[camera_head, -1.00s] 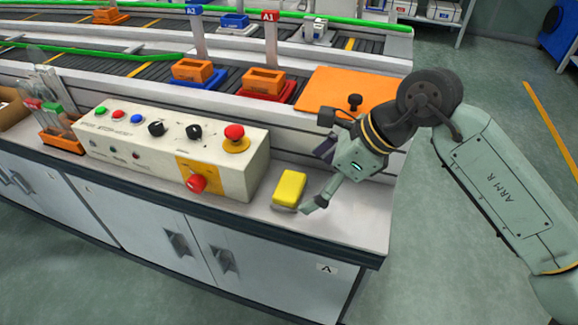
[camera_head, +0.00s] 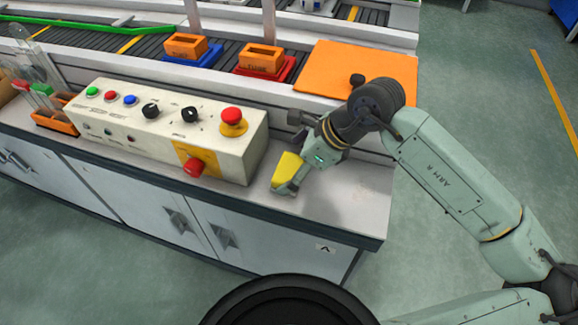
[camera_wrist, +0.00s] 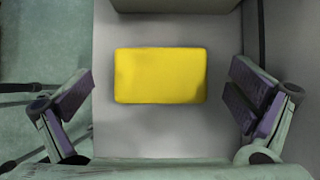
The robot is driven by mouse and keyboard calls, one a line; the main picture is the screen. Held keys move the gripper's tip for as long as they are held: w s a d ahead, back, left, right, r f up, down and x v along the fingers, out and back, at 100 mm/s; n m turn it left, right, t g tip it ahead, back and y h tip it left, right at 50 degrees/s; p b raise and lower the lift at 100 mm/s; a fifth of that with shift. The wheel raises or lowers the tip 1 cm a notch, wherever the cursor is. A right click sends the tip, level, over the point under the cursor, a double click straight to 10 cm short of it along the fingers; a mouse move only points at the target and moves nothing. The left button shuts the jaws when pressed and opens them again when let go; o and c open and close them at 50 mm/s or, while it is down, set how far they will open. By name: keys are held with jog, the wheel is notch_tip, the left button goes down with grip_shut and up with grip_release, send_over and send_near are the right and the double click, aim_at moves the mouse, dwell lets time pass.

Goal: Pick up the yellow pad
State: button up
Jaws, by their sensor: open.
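The yellow pad (camera_head: 287,168) lies on the grey bench top (camera_head: 345,208), to the right of the control box. In the wrist view the yellow pad (camera_wrist: 160,75) shows whole as a flat rectangle. My gripper (camera_head: 287,163) is over the pad in the head view and partly hides it. In the wrist view my gripper (camera_wrist: 160,105) is open, with one finger left of the pad and one right of it. There is a clear gap on both sides, and neither finger touches the pad.
A white control box (camera_head: 170,130) with buttons and a red emergency knob (camera_head: 232,118) stands just left of the pad. An orange board (camera_head: 350,72) lies behind. Orange blocks (camera_head: 262,58) sit on the conveyor. The bench top's right end is clear.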

jog(key=shift+x, duration=0.8)
jog(key=shift+c, duration=0.2)
jog(key=c, duration=1.3)
jog(key=shift+r, duration=0.15)
